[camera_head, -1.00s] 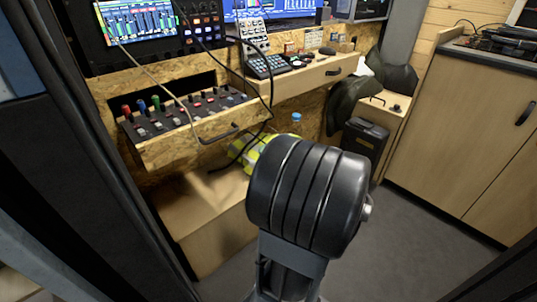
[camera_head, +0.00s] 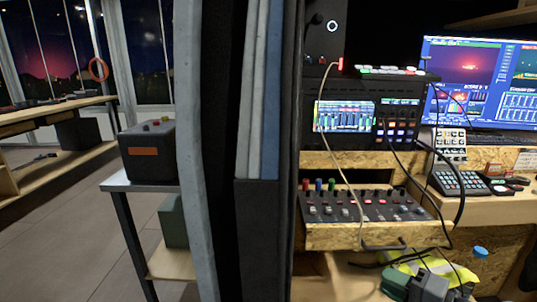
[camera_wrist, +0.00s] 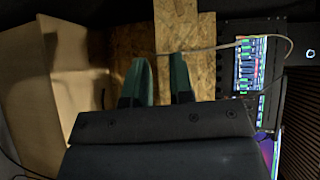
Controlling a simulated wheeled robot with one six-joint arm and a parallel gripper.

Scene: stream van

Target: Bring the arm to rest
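My gripper (camera_wrist: 161,72) shows in the wrist view, its two green-faced fingers apart with nothing between them. Past the fingers are a chipboard panel (camera_wrist: 184,33) and a pale cable; the fingers do not visibly touch either. The lit mixer screen (camera_wrist: 250,75) is to the right of the fingers, turned sideways.
In the head view an open drawer with a control panel (camera_head: 365,207) juts out under the mixer screen (camera_head: 345,117). Loose cables hang in front. A dark door frame (camera_head: 268,230) stands left of it. A small table (camera_head: 150,187) bears a black case (camera_head: 155,152); floor shows beside it.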

